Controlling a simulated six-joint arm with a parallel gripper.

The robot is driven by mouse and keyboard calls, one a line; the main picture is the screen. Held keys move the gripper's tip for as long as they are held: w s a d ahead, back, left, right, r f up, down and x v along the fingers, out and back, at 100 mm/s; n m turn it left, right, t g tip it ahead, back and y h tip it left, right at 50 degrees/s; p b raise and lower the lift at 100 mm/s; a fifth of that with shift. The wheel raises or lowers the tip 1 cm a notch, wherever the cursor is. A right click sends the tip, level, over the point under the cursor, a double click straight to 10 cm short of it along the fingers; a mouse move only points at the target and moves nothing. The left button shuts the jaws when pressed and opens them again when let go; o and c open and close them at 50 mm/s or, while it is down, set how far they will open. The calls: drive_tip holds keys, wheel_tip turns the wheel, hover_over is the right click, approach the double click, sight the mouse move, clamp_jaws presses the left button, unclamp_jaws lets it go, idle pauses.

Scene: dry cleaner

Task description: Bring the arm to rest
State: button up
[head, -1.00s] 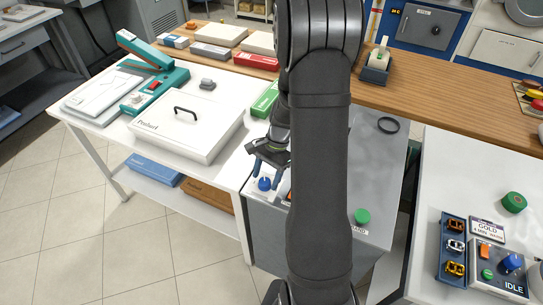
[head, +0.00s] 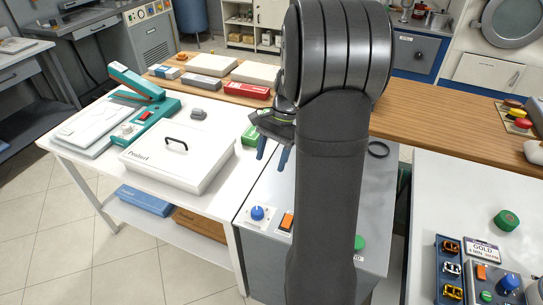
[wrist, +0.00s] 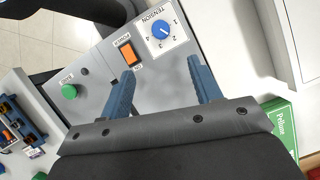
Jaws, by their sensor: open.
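My gripper (head: 274,156) is open and empty, with its blue fingers pointing down above the grey machine cabinet (head: 270,187). In the wrist view my gripper (wrist: 160,90) has its two blue fingers spread apart, with nothing between them. Beyond the fingers are the blue tension knob (wrist: 162,29), the lit-looking orange power switch (wrist: 127,52) and a green button (wrist: 69,91) on the cabinet's panel. The fingers appear apart from these controls. My arm stands upright through the middle of the head view and hides part of the cabinet.
A white lidded box (head: 181,157) and a teal press (head: 148,117) stand on the left table. A green box (head: 250,136) lies near my gripper. A black ring (head: 378,149) lies to the right. The right table holds a control box (head: 480,284) and a green roll (head: 506,220).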

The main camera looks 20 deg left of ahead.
sight(257, 210)
idle(0.4)
drive_tip(key=x, duration=1.7)
drive_tip(key=shift+s+f, duration=0.15)
drive_tip(key=v, duration=1.8)
drive_tip(key=x, duration=1.8)
drive_tip(key=shift+a+n, duration=0.1)
drive_tip(key=shift+n, duration=0.4)
drive_tip(key=n+h, duration=0.2)
drive_tip(key=n, duration=0.2)
drive_tip(key=shift+a, duration=0.1)
drive_tip(key=n+h, duration=0.1)
drive_tip(key=n, duration=0.2)
drive_tip(key=n+t+h, duration=0.1)
drive_tip(key=n, duration=0.3)
drive_tip(key=shift+s+a, duration=0.1)
drive_tip(key=shift+a, duration=0.05)
drive_tip(key=shift+a+r, duration=0.2)
drive_tip(key=shift+r, duration=0.5)
